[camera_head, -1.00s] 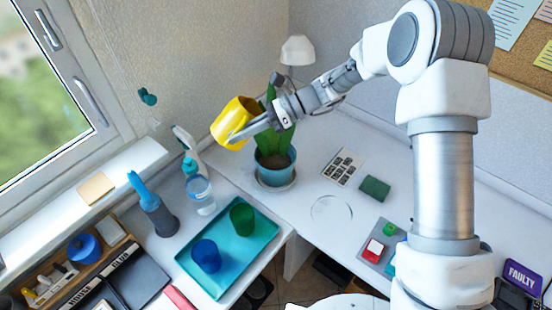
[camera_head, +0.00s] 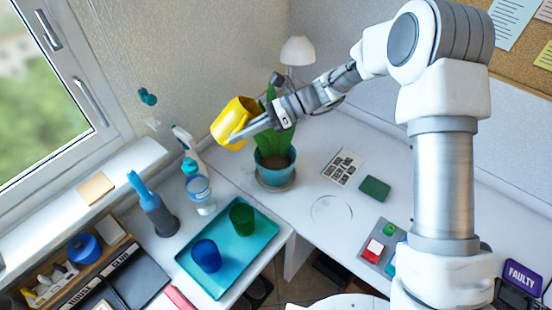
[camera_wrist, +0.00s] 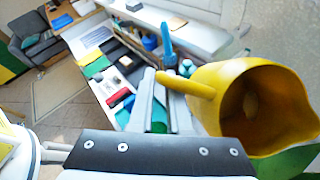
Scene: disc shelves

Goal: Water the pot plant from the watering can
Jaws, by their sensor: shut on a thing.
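The yellow watering can (camera_head: 231,118) is held in the air, tilted, beside the plant's leaves. My gripper (camera_head: 240,134) is shut on its handle. In the wrist view the can (camera_wrist: 250,100) fills the right side, its open top toward the camera, its handle between my fingers (camera_wrist: 172,90). The pot plant has upright green leaves (camera_head: 268,138) in a teal pot (camera_head: 275,172) on a saucer at the desk corner. The leaves stand right behind the can and my wrist. A green leaf also shows under the can in the wrist view (camera_wrist: 292,162). I see no water.
A spray bottle (camera_head: 200,190) and a blue-topped dark container (camera_head: 153,205) stand left of the pot. A teal tray (camera_head: 220,280) holds a blue cup (camera_head: 206,255) and a green cup (camera_head: 242,218). A white lamp (camera_head: 298,50) stands behind the plant.

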